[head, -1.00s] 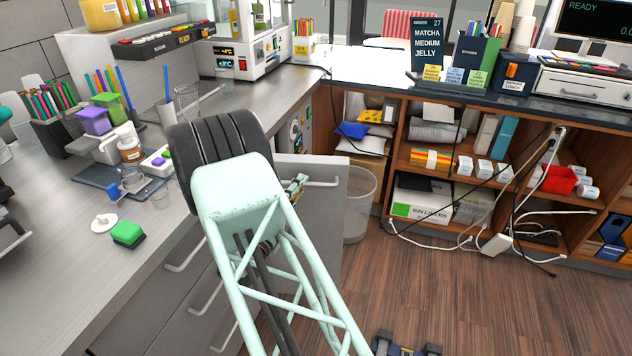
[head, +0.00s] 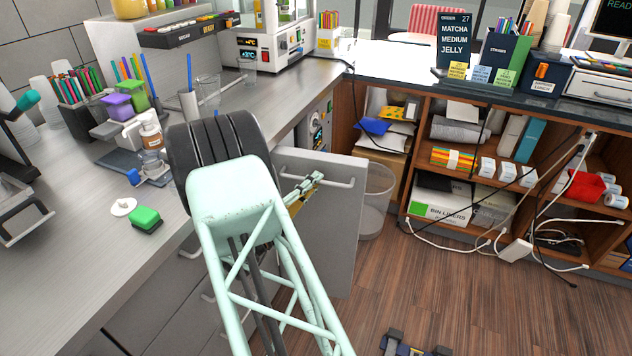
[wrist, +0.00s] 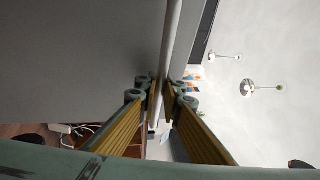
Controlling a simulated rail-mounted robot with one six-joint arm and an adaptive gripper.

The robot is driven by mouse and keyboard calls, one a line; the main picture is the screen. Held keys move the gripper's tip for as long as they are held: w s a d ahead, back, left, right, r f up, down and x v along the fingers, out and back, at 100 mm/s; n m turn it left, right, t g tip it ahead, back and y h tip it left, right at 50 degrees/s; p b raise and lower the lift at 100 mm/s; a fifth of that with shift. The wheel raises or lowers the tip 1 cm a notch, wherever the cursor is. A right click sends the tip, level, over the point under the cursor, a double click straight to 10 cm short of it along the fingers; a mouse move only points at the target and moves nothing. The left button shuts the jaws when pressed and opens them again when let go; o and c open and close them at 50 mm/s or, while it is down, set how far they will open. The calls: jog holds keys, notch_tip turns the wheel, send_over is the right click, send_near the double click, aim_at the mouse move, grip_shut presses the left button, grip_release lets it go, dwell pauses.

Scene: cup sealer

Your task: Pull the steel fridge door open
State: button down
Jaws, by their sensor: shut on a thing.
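The steel fridge door (head: 335,235) is a grey panel under the counter, standing out at an angle from the cabinet fronts. Its bar handle (head: 338,183) runs along the upper part of the door. My gripper (head: 304,187) is at the left part of this handle, partly hidden behind my pale green arm. In the wrist view the two yellow-padded fingers of my gripper (wrist: 161,98) are shut around the handle bar (wrist: 172,40), one on each side. The door's grey face (wrist: 75,55) fills the left of that view. The fridge's inside is hidden.
A clear bin (head: 376,200) stands just right of the door, close to its edge. Wooden shelves (head: 455,185) with cables line the back. Lower drawers and the steel counter (head: 75,235) lie to the left. The wooden floor (head: 440,300) in front is mostly clear.

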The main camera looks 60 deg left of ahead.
jog(key=c, duration=2.8)
grip_release()
jog(key=shift+v, duration=6)
